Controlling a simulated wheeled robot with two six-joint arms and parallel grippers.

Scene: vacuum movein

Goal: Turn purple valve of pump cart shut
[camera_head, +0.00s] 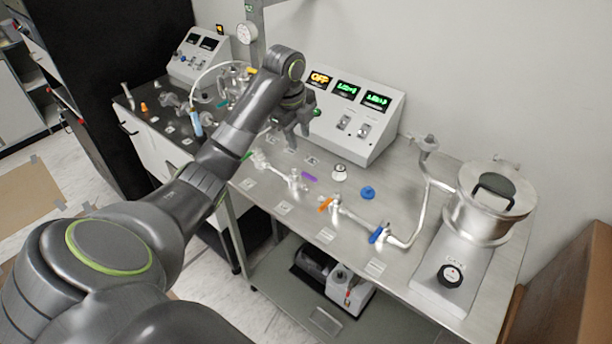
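The purple valve handle (309,176) shows on the metal pipe line on the steel cart top (262,205). It lies just right of a metal valve body (294,180). My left gripper (300,140) hangs above the back of the cart top, in front of the control box and behind the purple handle in the picture. It is apart from the handle. Its fingers are small and dark, and they look spread with nothing between them. My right gripper is not in view.
Orange (326,205), blue (376,234) and green (247,156) handles sit along the same pipe. A control box (352,115) stands behind, and a metal chamber (488,203) stands right. A blue knob (367,192) and a white-black knob (339,172) are near the purple handle.

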